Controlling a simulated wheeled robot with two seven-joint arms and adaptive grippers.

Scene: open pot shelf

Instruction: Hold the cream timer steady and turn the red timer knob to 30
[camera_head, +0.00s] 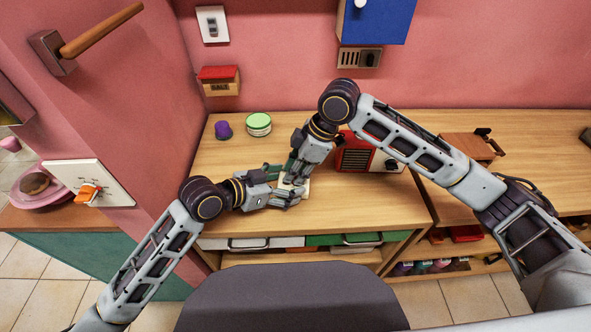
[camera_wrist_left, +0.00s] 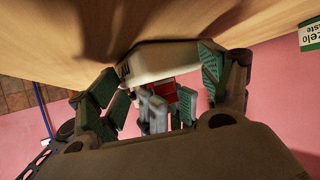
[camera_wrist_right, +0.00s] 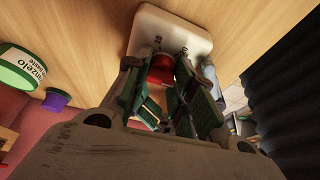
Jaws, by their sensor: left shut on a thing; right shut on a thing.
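The cream timer (camera_head: 304,186) stands on the wooden counter, mostly hidden behind my two grippers in the head view. It shows as a pale rounded block in the left wrist view (camera_wrist_left: 158,62) and in the right wrist view (camera_wrist_right: 172,33). My left gripper (camera_head: 283,197) is shut on the timer's body, with a green-padded finger on either side of it. The red knob (camera_wrist_right: 161,70) sticks out from the timer's face. My right gripper (camera_head: 294,176) comes from above and is shut on the knob, its fingers on either side.
A red radio-like box (camera_head: 355,155) stands just right of my right gripper. A green-lidded jar (camera_head: 259,124) and a purple pot (camera_head: 224,129) stand at the back left. The counter left of the grippers is clear.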

